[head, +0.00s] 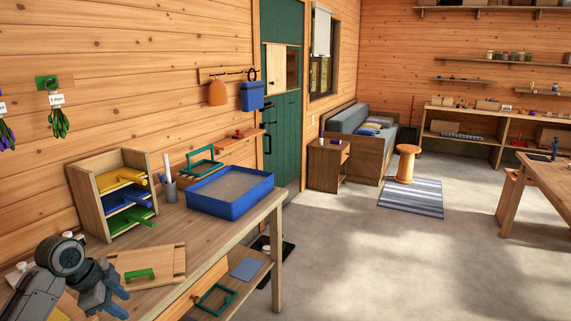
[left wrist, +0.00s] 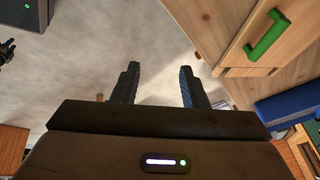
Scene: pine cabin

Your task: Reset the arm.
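My left arm comes in at the lower left of the head view. Its gripper (head: 120,293) is over the near end of the wooden workbench (head: 235,225), beside a board with a green handle (head: 140,275). In the left wrist view the two dark fingers of the left gripper (left wrist: 158,82) stand apart with nothing between them, and grey floor shows behind. I cannot make out my right gripper in the head view. A small dark shape at the left edge of the left wrist view is too cut off to identify.
The bench holds a wooden rack (head: 88,201) with yellow, blue and green pieces, a grey cup (head: 171,192) and a blue tray (head: 222,207). A shelf below holds a blue-grey sheet (head: 245,268). A table (head: 552,172) stands at far right.

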